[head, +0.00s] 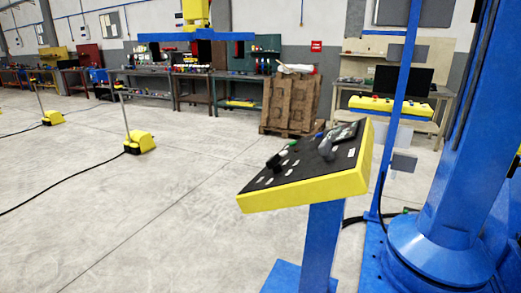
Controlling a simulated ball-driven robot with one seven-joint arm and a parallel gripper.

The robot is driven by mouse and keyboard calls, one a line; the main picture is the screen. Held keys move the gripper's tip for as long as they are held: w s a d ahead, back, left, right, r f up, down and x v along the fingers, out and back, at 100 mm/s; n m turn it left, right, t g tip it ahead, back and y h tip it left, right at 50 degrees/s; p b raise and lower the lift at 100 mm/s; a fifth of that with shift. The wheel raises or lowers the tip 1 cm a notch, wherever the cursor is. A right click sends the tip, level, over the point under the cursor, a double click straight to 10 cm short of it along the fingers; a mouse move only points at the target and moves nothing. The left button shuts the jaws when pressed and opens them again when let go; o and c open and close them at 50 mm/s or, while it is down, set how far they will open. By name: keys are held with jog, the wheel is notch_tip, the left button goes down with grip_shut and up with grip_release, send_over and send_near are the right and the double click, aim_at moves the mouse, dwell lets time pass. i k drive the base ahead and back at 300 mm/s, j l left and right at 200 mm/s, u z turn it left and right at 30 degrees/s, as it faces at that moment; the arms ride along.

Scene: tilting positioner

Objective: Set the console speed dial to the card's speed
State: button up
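The console (305,191) stands right of centre in the head view, a sloped box with yellow sides and a black top on a blue post (321,240). A dark knob or lever (274,161) sits on its left part. A grey knob-like part (326,147) stands further right. I cannot tell which of these is the speed dial, nor read a setting. A pale, dark-marked patch (346,131) lies at the top's far right; I cannot tell whether it is the card. Small white labels are unreadable. My gripper is not in view.
A large blue machine column (452,190) stands close at the right, with a black cable near its foot. A second yellow panel (392,106) is behind. Yellow pedals (139,142) stand left; the floor between is clear.

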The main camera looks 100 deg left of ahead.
aim_at(272, 164)
jog(key=u, duration=2.45)
jog(key=z, duration=2.55)
jog(key=i+j+z, duration=0.3)
jog(key=i+z, duration=0.15)
jog(key=i+j+z, duration=0.45)
jog(key=i+l+u, duration=0.1)
jog(key=u, duration=2.6)
